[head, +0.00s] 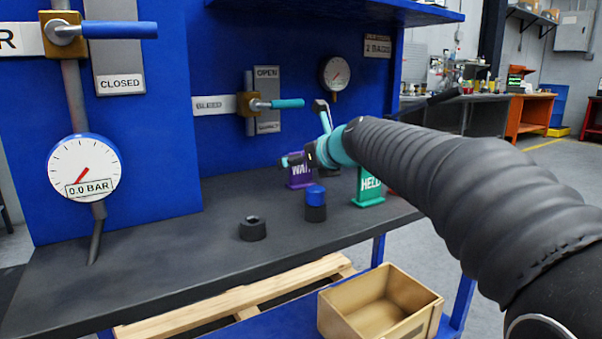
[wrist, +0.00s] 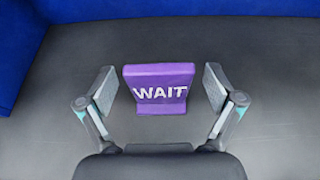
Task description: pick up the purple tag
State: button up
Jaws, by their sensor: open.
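The purple tag (wrist: 159,88), marked WAIT, stands on the dark bench top. In the wrist view it sits between the two fingers of my gripper (wrist: 160,92), with a gap on each side. My gripper is open and holds nothing. In the head view the purple tag (head: 299,170) is at the back of the bench, partly hidden behind my gripper (head: 302,158).
A green HELD tag (head: 369,186) stands to the right of the purple tag. A blue-topped black cylinder (head: 316,204) and a black ring-like piece (head: 252,229) are in front. Valves and gauges line the blue back panel.

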jog(key=shift+w, duration=0.1)
jog(key=c, duration=1.3)
jog(key=shift+o, duration=0.2)
